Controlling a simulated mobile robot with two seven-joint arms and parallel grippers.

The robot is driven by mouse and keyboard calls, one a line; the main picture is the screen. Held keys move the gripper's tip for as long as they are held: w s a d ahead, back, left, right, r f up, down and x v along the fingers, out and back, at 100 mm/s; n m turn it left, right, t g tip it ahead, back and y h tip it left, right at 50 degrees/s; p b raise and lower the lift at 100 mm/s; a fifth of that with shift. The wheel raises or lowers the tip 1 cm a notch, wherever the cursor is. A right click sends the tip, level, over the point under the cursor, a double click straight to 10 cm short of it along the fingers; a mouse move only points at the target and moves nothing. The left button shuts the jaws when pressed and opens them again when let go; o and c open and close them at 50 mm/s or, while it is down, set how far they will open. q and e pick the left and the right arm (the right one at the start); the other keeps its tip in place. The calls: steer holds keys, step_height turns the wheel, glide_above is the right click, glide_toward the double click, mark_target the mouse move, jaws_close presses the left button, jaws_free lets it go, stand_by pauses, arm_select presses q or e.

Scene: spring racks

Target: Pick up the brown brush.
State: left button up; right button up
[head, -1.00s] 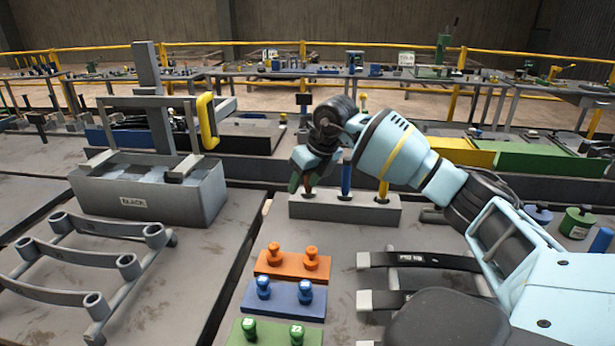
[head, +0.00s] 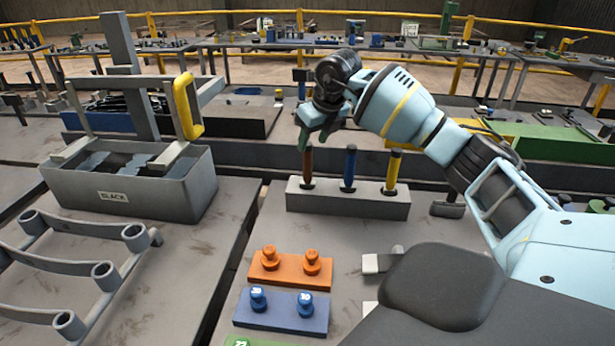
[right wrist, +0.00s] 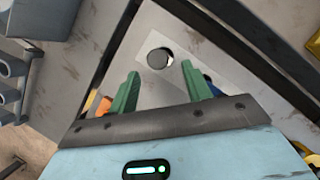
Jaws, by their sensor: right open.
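The brown brush (head: 308,167) stands upright in the left hole of a grey holder block (head: 350,203), left of a blue brush (head: 349,167) and a yellow brush (head: 393,170). My right gripper (head: 312,138) is open, its green fingers just above the top of the brown brush. In the right wrist view the fingers (right wrist: 160,70) are spread apart with nothing held between them. A dark round shape (right wrist: 157,59) on a light grey surface shows beyond the fingertips; I cannot tell what it is. My left gripper is not in view.
An orange plate (head: 289,271) and a blue plate (head: 281,312), each with knobs, lie in front of the holder. A grey bin (head: 130,195) marked BLACK stands at left, with a curved rack (head: 80,260) before it.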

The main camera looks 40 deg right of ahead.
mark_target(308, 150)
steer(key=shift+x, duration=3.65)
steer(key=shift+w+r, duration=0.1)
steer(key=shift+w, duration=0.05)
